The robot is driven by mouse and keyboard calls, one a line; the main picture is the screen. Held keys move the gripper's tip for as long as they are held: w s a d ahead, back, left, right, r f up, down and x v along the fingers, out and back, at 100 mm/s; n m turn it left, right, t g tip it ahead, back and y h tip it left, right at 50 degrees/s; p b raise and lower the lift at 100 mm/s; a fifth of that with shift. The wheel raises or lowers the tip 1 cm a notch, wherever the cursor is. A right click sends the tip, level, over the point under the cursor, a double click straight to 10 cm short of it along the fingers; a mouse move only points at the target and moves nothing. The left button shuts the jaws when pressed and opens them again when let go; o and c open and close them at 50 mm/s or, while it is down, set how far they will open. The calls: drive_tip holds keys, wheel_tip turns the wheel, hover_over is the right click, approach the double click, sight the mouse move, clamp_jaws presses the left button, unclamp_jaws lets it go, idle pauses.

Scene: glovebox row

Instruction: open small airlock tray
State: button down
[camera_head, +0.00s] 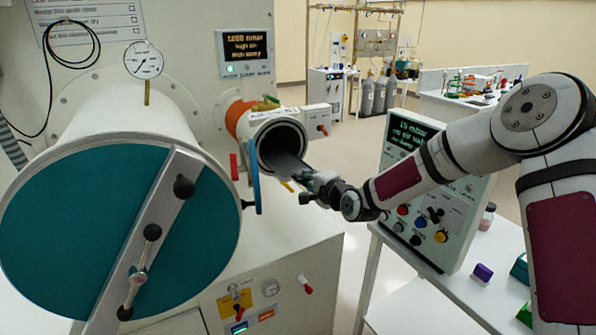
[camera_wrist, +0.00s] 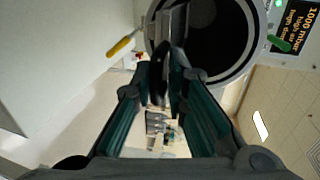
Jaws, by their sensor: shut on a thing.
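The small airlock (camera_head: 303,146) is a short round tube with a dark, open mouth. Its blue round door (camera_head: 254,180) stands swung aside, seen nearly edge-on. The grey small airlock tray (camera_head: 287,166) lies inside the tube, with its front end at the mouth. In the wrist view the tray (camera_wrist: 172,22) runs into the dark opening. My gripper (camera_head: 309,180) is at the mouth, shut on the tray's dark handle. In the wrist view the fingers of my gripper (camera_wrist: 162,80) stand on both sides of that handle and hide part of it.
The large airlock with its teal door (camera_head: 60,215) is shut, at left. A control panel (camera_head: 412,185) stands on a white bench at right, close below my arm. A yellow-handled lever (camera_wrist: 122,46) sits beside the opening. Open floor lies between airlock and bench.

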drive_tip(key=s+d+f+p, duration=0.1)
drive_tip(key=s+d+p, duration=0.2)
drive_tip(key=s+d, duration=0.2)
drive_tip(key=shift+s, duration=1.25)
drive_tip(key=c, duration=1.7)
unclamp_jaws()
drive_tip(key=shift+w, duration=0.1)
drive_tip(key=shift+a+r, duration=0.1)
drive_tip(key=shift+w+r, duration=0.1)
drive_tip(key=shift+r, duration=0.05)
drive_tip(key=v, duration=1.2)
